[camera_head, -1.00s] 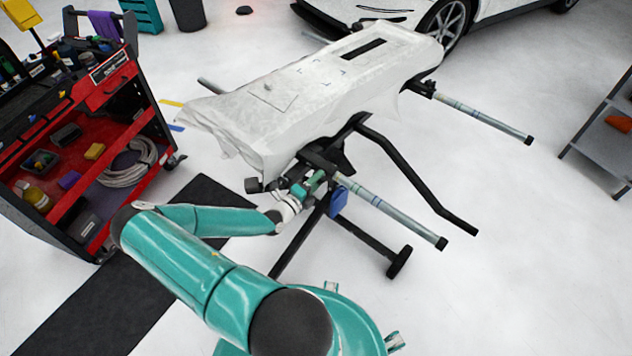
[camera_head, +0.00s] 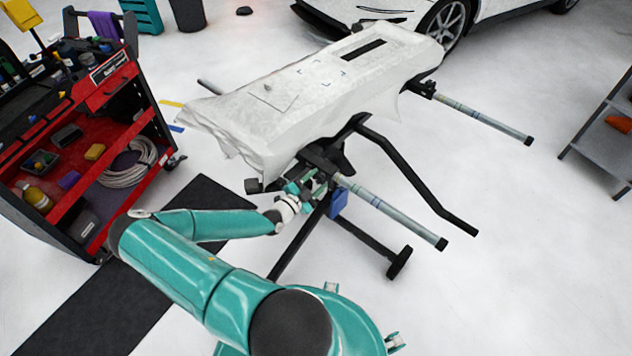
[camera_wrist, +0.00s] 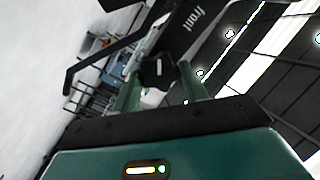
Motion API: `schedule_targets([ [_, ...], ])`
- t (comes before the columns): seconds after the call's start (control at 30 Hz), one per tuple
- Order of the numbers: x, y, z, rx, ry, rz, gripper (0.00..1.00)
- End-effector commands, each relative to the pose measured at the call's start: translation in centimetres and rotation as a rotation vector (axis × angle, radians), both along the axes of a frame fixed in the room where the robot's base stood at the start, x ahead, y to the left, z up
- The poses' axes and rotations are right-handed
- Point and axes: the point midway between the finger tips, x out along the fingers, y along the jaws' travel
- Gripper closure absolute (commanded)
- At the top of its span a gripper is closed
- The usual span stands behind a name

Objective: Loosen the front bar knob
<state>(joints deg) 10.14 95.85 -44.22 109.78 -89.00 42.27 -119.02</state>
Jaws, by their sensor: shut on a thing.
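The black front bar knob (camera_wrist: 158,72) shows in the wrist view below a dark bracket (camera_wrist: 195,22) lettered "front". My gripper (camera_wrist: 160,77) has its two green fingers on either side of the knob, shut on it. In the head view my gripper (camera_head: 314,184) is under the near end of the stand, by the inner end of the front bar (camera_head: 390,210), a grey tube with a black end cap. The knob is too small and covered to make out in the head view.
The stand carries a white-covered panel (camera_head: 290,95); a second bar (camera_head: 480,118) sticks out at its far end. A bent black stand leg (camera_head: 410,175) is right of my gripper. A red tool cart (camera_head: 120,90) stands left, a shelf (camera_head: 605,130) right. Floor at lower right is clear.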

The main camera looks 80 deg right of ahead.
Motion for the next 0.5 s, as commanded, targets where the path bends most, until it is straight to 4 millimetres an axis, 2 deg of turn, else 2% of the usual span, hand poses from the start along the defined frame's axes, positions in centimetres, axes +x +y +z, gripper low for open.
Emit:
schedule_targets([
  [0.5, 0.16, -0.06, 0.2, 0.195, 0.419, 0.0, 0.79],
])
